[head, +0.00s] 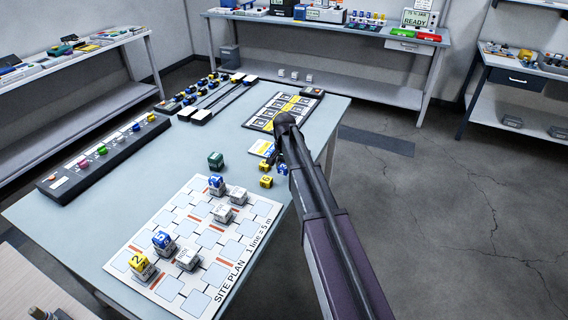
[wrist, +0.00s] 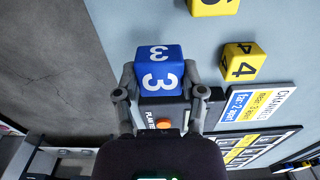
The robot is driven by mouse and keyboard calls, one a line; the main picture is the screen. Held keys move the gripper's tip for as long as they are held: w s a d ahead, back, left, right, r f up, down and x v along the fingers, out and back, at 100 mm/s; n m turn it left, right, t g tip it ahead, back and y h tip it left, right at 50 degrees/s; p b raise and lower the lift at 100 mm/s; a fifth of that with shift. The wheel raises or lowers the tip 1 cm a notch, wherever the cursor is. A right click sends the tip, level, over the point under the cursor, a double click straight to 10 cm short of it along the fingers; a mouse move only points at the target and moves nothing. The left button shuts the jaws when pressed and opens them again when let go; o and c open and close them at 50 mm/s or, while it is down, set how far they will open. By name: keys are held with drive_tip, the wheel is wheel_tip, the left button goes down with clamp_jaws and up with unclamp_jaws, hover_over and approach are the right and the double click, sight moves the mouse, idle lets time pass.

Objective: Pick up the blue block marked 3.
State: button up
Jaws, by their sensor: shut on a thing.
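The blue block marked 3 (wrist: 158,73) sits between the two fingers of my gripper (wrist: 161,82) in the wrist view, with a white 3 on two faces. The fingers are shut on its sides. In the head view the blue block (head: 282,169) shows small beside my arm, near the table's right edge. My arm hides most of the gripper there. I cannot tell whether the block touches the table.
A yellow block marked 4 (wrist: 242,62) and another yellow block (wrist: 213,5) lie close to the right of the gripper. The site plan board (head: 184,213) holds several blocks. Bare floor (wrist: 50,70) lies left of the table edge.

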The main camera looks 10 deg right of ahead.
drive_tip(key=s+a, duration=0.1)
drive_tip(key=s, duration=0.3)
drive_tip(key=s+a+r, duration=0.1)
drive_tip(key=s+a, duration=0.1)
drive_tip(key=s, duration=0.2)
drive_tip(key=s+a+p, duration=0.1)
drive_tip(key=s, duration=0.4)
drive_tip(key=shift+a+r, duration=0.15)
